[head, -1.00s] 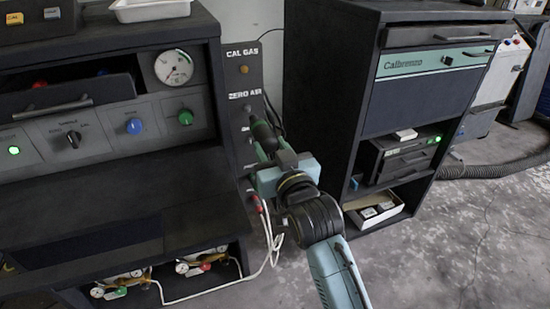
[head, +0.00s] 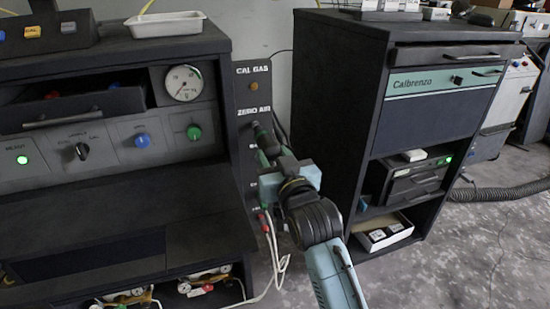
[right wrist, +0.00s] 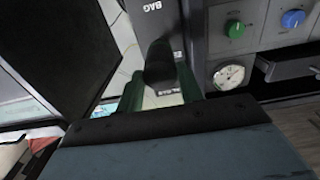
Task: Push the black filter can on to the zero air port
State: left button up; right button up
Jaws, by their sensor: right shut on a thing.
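The black filter can (right wrist: 160,65) stands between the green fingers of my right gripper (right wrist: 160,92) in the right wrist view, and the gripper is shut on it. In the head view, my right gripper (head: 266,143) is at the dark port panel (head: 249,88), just below the ZERO AIR label (head: 254,110). The can's far end is at or against the panel there. The zero air port is hidden behind the can and gripper, so I cannot tell how far the can is on it. My left gripper is not in view.
A dark bench with a gauge (head: 184,83) and knobs stands left of the panel. The Calbrenzo cabinet (head: 375,130) stands close on the right, leaving a narrow gap for my arm. A red connector (head: 262,221) with pale hoses hangs low on the panel.

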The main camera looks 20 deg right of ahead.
dwell(0.4)
jog(key=shift+s+p, duration=0.1)
jog(key=shift+p, duration=0.4)
jog(key=shift+w+p, duration=0.3)
jog(key=shift+p, duration=0.5)
dwell(0.6)
jog(key=shift+w, duration=0.1)
dwell(0.5)
jog(key=shift+w+p, duration=0.15)
jog(key=shift+p, duration=0.2)
jog(key=shift+w, duration=0.4)
jog(key=o, duration=1.1)
jog(key=shift+o, duration=0.2)
